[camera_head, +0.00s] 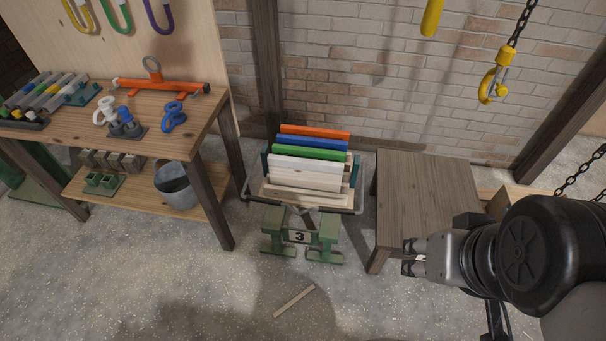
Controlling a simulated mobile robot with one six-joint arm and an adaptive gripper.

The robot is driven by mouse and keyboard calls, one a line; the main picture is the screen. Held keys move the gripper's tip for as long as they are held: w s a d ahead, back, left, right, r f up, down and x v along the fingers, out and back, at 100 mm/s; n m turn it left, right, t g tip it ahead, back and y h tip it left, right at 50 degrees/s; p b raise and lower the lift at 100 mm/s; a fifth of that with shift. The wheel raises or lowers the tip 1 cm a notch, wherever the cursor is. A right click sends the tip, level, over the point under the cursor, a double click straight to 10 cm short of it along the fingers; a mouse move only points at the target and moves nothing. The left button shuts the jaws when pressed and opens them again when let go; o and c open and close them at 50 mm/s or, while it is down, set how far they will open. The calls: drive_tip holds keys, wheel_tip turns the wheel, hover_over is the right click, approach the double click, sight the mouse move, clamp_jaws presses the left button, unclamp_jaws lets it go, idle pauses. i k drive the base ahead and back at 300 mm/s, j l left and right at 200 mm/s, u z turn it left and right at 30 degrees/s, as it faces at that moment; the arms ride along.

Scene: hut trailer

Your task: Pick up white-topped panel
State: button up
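A white-topped panel (306,165) stands upright at the front of a row of panels in a rack (345,209). Behind it are panels with green (310,153), blue (311,142) and orange (315,132) tops. The panels stand close together, so the lower parts of the rear ones are hidden. My gripper (409,257) is to the right of the rack and nearer the camera, in front of a wooden table. Its two fingers point left and are apart, with no panel between them. It does not touch the rack.
The wooden table (425,190) stands close to the rack's right. A workbench (190,125) with shackles and tools is at the left. A green stand marked 3 (300,237) is below the rack. A yellow hook (489,84) hangs on a chain. A strip (294,301) lies on otherwise open floor.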

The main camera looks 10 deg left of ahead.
sight(287, 172)
drive_tip(key=i+j+u, duration=0.7)
drive_tip(key=i, duration=0.3)
drive_tip(key=i+u, duration=0.35)
drive_tip(key=i, duration=0.15)
